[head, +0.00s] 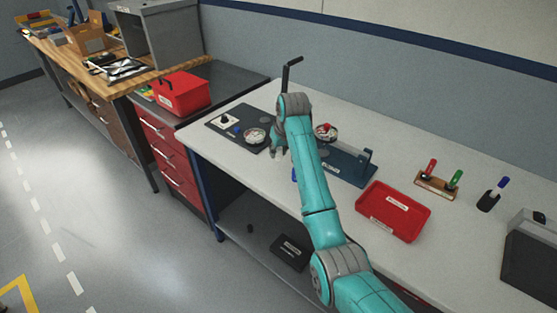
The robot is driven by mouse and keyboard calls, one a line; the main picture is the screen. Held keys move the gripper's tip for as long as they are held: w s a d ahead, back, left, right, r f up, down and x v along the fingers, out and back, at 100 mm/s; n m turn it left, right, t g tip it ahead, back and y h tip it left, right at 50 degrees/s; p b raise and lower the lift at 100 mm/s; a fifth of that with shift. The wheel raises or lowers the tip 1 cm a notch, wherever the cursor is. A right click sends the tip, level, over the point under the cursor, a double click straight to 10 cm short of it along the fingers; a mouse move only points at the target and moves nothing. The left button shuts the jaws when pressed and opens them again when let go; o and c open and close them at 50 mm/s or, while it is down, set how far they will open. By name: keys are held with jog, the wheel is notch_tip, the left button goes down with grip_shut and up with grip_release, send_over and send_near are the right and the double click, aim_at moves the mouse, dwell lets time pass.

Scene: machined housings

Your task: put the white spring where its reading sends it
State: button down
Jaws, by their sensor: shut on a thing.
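My gripper (276,147) is at the left part of the white bench, partly hidden by my wrist, with its fingers pointing down. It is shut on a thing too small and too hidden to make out. I cannot pick out the white spring. Just left of my gripper is a dark mat (243,143) with a round dish or dial (256,136) and a white plate with a black knob (228,121). Right of my wrist, a round dish with red in it (326,132) stands by a dark blue fixture with an upright post (366,160).
A red labelled tray (393,226) lies on the bench, with a wooden block of markers (437,184) and a dark marker holder (491,196) to its right. A red box (182,94) stands on the cabinet at left. A black bin (291,252) sits on the shelf below.

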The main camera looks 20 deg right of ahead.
aim_at(279, 160)
jog(key=shift+f, duration=2.05)
jog(key=shift+f, duration=0.15)
jog(key=c, duration=0.9)
grip_release()
jog(key=v, duration=1.2)
